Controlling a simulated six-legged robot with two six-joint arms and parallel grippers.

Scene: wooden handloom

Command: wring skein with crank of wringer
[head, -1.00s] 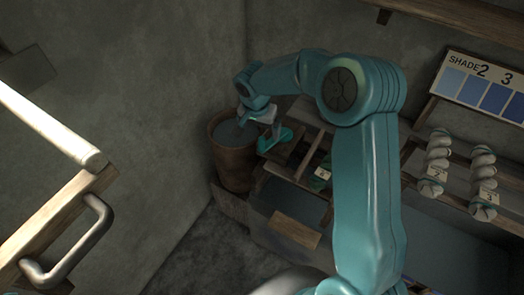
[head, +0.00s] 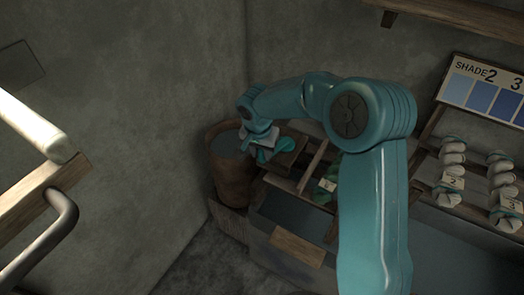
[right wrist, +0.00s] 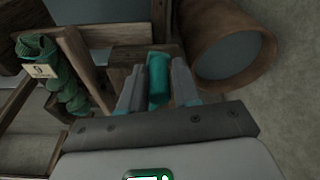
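My right gripper (head: 262,140) reaches down beside the brown tub in the head view. In the right wrist view its fingers (right wrist: 159,85) lie close along both sides of an upright teal grip (right wrist: 158,78), which looks like the crank's handle; they appear shut on it. The teal piece also shows in the head view (head: 268,153), partly hidden by the gripper. A wooden block (right wrist: 126,70) is beside it. A green skein (right wrist: 70,95) with a tag hangs on the rack at left in the wrist view. No skein is clearly visible on the wringer. My left gripper is out of view.
A brown tub (head: 228,172) of dark liquid stands left of the gripper, close to it. Grey-white skeins (head: 453,165) tagged 2 and 3 hang at right under a shade board (head: 485,90). A wooden beam with a metal handle (head: 50,240) is at lower left.

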